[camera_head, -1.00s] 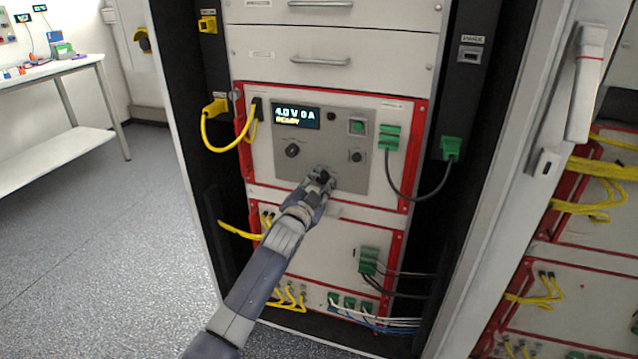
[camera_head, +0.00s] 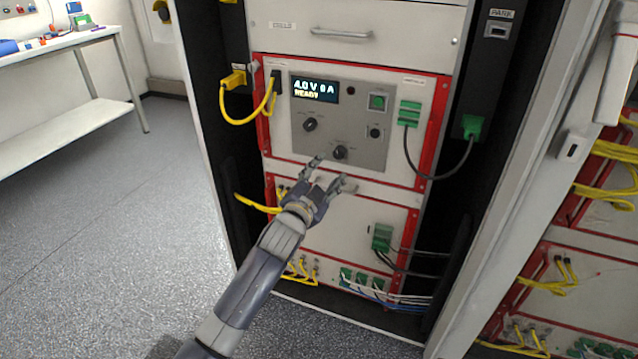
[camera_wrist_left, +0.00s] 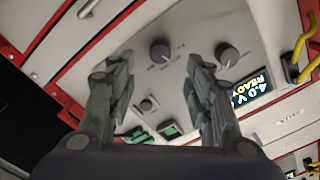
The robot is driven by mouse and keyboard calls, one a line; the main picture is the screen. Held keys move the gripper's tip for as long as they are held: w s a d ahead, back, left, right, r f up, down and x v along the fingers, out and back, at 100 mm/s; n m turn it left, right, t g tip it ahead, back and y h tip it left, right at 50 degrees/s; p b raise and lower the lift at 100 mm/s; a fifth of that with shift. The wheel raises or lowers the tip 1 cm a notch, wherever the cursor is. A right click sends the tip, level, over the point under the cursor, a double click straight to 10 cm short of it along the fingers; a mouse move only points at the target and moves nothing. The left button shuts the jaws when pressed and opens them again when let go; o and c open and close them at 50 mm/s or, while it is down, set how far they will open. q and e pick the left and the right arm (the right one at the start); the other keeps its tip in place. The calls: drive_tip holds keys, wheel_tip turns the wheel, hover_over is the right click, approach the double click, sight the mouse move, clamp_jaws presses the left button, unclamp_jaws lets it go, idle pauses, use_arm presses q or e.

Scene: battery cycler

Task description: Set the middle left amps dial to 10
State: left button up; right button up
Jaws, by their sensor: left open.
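The grey control panel (camera_head: 300,150) has a display (camera_head: 315,88) that reads 4.0 V, what looks like 0 A, and READY. Two black dials sit below it: an upper left dial (camera_head: 310,124) and a lower dial (camera_head: 340,152). Their labels are too small to read, so I cannot tell which is amps. My left gripper (camera_head: 334,170) is open and empty, just below and in front of the lower dial. In the left wrist view, the lower dial (camera_wrist_left: 160,50) shows between the spread fingertips, apart from them. The other dial (camera_wrist_left: 228,52) is to the right.
A green button (camera_head: 377,101) and a small black knob (camera_head: 375,132) are at the panel's right. Yellow cables (camera_head: 245,118) hang left, and a black cable (camera_head: 415,165) with green plugs loops right. An open rack door (camera_head: 560,150) stands at right.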

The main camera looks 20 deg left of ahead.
use_arm(q)
drive_tip(key=shift+s+a, duration=0.1)
drive_tip(key=shift+s, duration=2.1)
